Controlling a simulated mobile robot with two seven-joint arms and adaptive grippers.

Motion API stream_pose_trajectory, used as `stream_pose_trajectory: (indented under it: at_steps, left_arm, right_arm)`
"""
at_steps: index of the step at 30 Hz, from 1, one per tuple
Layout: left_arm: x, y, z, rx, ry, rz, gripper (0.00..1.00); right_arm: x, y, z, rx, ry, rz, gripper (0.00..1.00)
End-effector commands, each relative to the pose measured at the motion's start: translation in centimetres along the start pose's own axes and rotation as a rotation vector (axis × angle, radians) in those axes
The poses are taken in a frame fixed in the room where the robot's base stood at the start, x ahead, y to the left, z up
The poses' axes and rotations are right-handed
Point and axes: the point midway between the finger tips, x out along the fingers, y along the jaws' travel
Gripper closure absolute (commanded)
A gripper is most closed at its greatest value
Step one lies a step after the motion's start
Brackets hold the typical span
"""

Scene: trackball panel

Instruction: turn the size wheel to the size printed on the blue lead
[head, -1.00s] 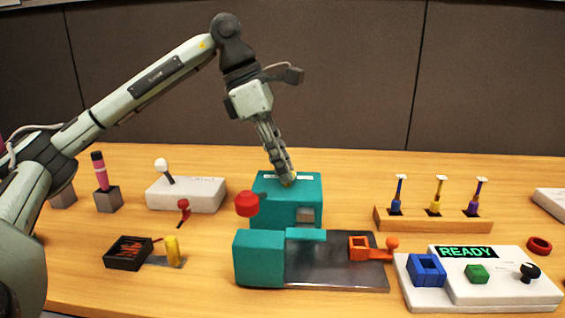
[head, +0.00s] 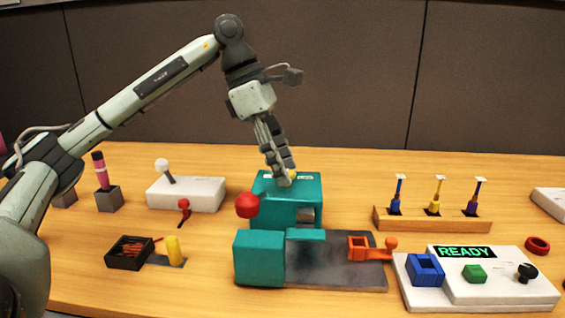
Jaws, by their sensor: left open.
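A teal machine (head: 263,211) stands mid-table with a red ball knob (head: 247,205) at its left side. A small yellow part (head: 293,174), perhaps the size wheel, shows on its top behind my fingertips; its markings are hidden or too small to read. My left gripper (head: 284,181) points down at this spot, with its fingers open; whether they touch the part I cannot tell. The blue lead (head: 397,194) stands upright in a wooden rack (head: 432,222) at the right, under a white tag (head: 400,177) whose print is unreadable. My right gripper is not in view.
A yellow and a purple lead share the rack. A black tray (head: 130,253) and white lever box (head: 188,195) stand left.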

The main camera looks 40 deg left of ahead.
Motion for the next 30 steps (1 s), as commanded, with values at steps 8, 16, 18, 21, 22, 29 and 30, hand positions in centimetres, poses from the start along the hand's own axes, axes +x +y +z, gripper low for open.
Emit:
stream_pose_trajectory:
  at_steps: [8,16,18,21,22,29,30]
  left_arm:
    - [-1.8,0.1,0.1,0.000,-0.003,0.003,0.54]
    - [-7.9,0.1,0.2,0.002,-0.005,0.004,0.54]
    - [-9.6,0.0,0.1,0.002,-0.005,0.003,0.54]
    - [-10.5,0.0,0.1,0.001,0.000,0.004,0.54]
    - [-10.7,0.0,0.1,0.002,0.000,0.004,0.54]
    - [-11.9,0.0,0.0,0.000,0.000,0.001,0.54]
    - [-12.0,0.0,0.0,0.000,0.000,0.001,0.54]
  right_arm:
    - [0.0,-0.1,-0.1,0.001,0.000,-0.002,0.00]
    - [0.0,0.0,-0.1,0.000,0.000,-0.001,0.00]
    - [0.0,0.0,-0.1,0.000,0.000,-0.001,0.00]
    - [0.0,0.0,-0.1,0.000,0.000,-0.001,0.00]
    - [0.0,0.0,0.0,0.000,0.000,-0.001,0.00]
    - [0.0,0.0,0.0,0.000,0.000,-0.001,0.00]
    - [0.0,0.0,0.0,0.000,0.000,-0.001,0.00]
